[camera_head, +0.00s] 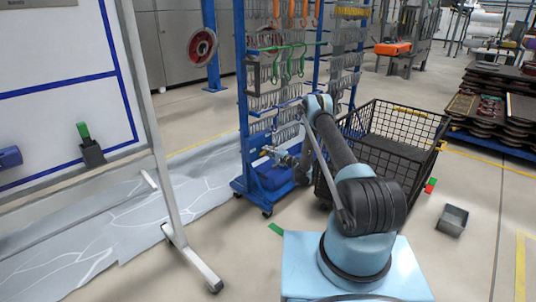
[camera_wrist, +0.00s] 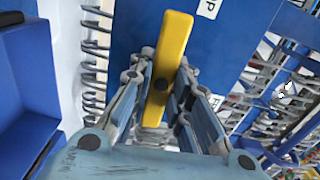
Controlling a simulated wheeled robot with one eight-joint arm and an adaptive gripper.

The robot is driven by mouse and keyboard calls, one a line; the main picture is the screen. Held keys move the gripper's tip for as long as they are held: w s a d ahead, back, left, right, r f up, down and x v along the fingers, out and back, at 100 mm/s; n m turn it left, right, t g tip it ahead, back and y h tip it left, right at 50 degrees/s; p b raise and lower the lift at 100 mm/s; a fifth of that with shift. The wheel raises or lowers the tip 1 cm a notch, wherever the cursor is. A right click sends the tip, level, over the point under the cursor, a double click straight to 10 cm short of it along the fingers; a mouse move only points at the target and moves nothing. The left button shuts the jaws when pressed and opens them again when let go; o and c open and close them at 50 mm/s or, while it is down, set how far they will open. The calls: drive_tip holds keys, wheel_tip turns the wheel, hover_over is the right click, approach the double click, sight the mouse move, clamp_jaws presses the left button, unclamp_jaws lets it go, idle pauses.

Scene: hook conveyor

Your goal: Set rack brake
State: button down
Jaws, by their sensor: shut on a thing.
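The blue rack (camera_head: 243,100) stands on a wheeled blue base, with rows of metal hooks. My gripper (camera_head: 284,158) is low at the rack, just above its base, and looks small in the head view. In the wrist view, a yellow brake lever (camera_wrist: 174,38) lies lengthwise between the two fingers of my gripper (camera_wrist: 163,70), which is shut on it. The lever is in front of a blue panel (camera_wrist: 130,32) with white labels (camera_wrist: 209,8), whose text is only partly visible. The lever's lower end is between the fingers.
A black wire basket (camera_head: 405,135) stands right of the rack, close beside my arm. A whiteboard stand (camera_head: 180,250) is at left. A small grey bin (camera_head: 453,220) sits on the floor at right. Green and orange hooks (camera_head: 290,60) hang on the rack.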

drive_tip(key=shift+s+f+m, duration=0.1)
drive_tip(key=shift+m, duration=0.2)
drive_tip(key=c, duration=1.5)
unclamp_jaws()
